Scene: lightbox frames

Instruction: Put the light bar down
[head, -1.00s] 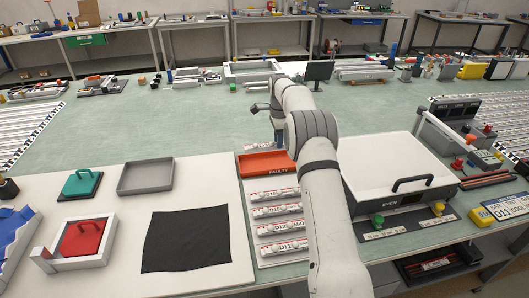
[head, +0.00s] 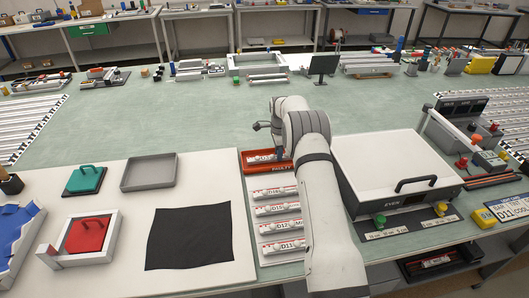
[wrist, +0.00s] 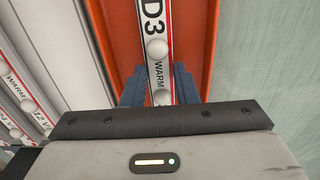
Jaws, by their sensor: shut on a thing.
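The light bar is white with a red edge and marked D3 WARM (wrist: 157,50) in the wrist view. My gripper (wrist: 158,88) is shut on it, with a dark blue finger on each side. The bar lies along the orange-red FAULTY tray (wrist: 196,45), between its side walls; whether it touches the floor I cannot tell. In the head view one end of the bar (head: 261,157) shows in the tray (head: 281,168), and my arm hides the rest and the fingers.
A rack (head: 262,246) with several labelled light bars stands in front of the tray. A white-lidded EVEN box (head: 385,160) is close to the right of my arm. A grey tray (head: 149,172) and black cloth (head: 188,236) lie left. Green bench behind is largely clear.

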